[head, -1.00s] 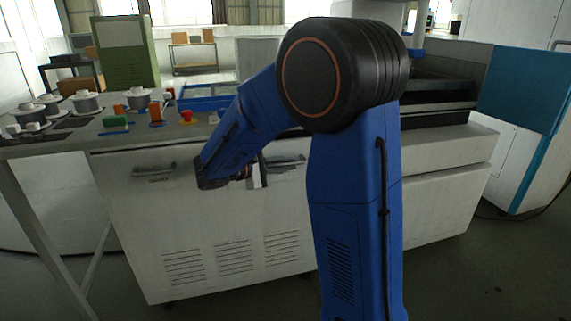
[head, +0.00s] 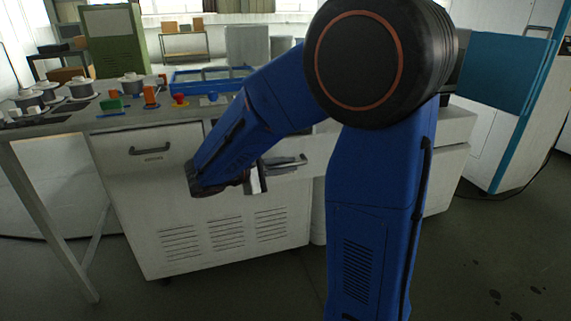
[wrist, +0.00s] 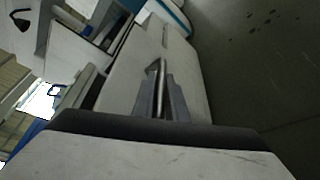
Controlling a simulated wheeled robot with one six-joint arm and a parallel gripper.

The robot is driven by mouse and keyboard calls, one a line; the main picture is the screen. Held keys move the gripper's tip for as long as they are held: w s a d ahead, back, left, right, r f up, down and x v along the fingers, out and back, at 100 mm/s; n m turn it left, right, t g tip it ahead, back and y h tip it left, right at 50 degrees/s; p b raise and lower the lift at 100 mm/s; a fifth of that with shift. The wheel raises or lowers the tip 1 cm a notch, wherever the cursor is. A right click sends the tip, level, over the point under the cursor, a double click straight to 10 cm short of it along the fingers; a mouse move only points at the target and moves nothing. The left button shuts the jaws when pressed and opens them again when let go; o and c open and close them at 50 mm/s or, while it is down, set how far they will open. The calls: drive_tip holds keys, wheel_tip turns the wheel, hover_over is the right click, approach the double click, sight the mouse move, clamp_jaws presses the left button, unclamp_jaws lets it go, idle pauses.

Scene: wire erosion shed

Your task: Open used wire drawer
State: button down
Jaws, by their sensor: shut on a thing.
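The right-hand drawer (head: 318,152) in the white cabinet has a metal bar handle (head: 285,161). My gripper (head: 262,174) is shut on that handle. In the wrist view the two grey fingers (wrist: 160,98) close around the handle bar (wrist: 157,78). The drawer seems to stand out a little from the cabinet front, but my arm hides much of it. The left-hand drawer (head: 115,153) is flush, with its own handle (head: 149,149) and a label too small to read. I cannot read a label on the right-hand drawer.
The worktop above holds several wire spools (head: 82,88), a blue tray (head: 190,84) and small orange, green and red items. Vented panels (head: 226,235) lie below the drawers. A bench leg (head: 50,225) stands at left. Floor is clear at right (head: 500,260).

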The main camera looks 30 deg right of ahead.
drive_tip(key=c, duration=1.8)
unclamp_jaws()
drive_tip(key=shift+o, duration=0.2)
drive_tip(key=shift+a, duration=0.15)
drive_tip(key=v, duration=1.7)
drive_tip(key=shift+a, duration=0.1)
drive_tip(key=s+d+f+m+g+y, duration=0.2)
drive_tip(key=s+d+f+y, duration=0.3)
drive_tip(key=s+d, duration=0.4)
drive_tip(key=s+a+f+m+t+y, duration=0.1)
drive_tip(key=s+a+m+t+y, duration=0.1)
drive_tip(key=s+y, duration=0.3)
drive_tip(key=s+a+f+m+t+y, duration=0.2)
drive_tip(key=s+a+m+t+y, duration=0.1)
drive_tip(key=s, duration=0.4)
drive_tip(key=shift+f+t+y, duration=0.3)
drive_tip(key=shift+t+y, duration=0.2)
drive_tip(key=shift+y, duration=0.7)
